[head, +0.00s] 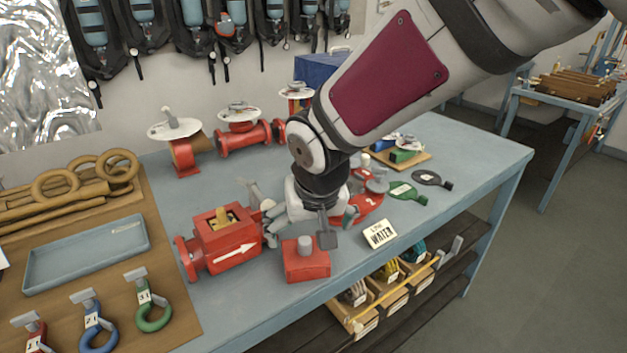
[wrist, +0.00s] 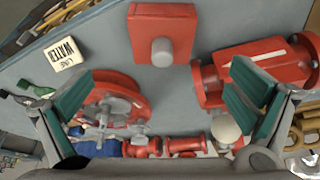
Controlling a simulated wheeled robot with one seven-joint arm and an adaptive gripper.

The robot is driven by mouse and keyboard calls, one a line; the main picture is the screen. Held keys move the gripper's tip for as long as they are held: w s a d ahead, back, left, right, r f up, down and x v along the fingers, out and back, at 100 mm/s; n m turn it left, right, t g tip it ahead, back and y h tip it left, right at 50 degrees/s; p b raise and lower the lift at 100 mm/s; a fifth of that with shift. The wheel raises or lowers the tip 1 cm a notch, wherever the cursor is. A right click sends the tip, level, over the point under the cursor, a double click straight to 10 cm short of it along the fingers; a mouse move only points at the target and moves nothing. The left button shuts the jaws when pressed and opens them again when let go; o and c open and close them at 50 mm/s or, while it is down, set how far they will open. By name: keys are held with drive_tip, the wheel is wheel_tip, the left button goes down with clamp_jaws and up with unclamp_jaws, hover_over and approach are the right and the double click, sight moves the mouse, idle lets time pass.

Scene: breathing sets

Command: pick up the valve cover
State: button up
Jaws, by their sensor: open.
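The valve cover looks to be the red square block with a grey round knob on top (head: 306,262). It lies on the blue-grey bench near the front edge, and in the wrist view the red block (wrist: 180,18) is at the top centre. My gripper (head: 299,236) is above the bench, just behind the block in the head view. Its fingers are wide apart with nothing between them, and they also show in the wrist view (wrist: 163,92). The red valve body with a white arrow (head: 228,243) stands left of the block, its top open on something yellow.
A red wheel-like part (wrist: 128,92) lies near the left finger in the wrist view. The "WATER" sign (head: 380,234) is right of the block. Red pipe fittings (head: 245,137) stand at the back. A wooden board (head: 180,325) with a tray is at left.

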sight(305, 254)
drive_tip(key=x, duration=1.2)
drive_tip(key=shift+s+a+f, duration=0.1)
drive_tip(key=shift+s+a, duration=0.05)
drive_tip(key=shift+s, duration=0.05)
drive_tip(key=c, duration=1.5)
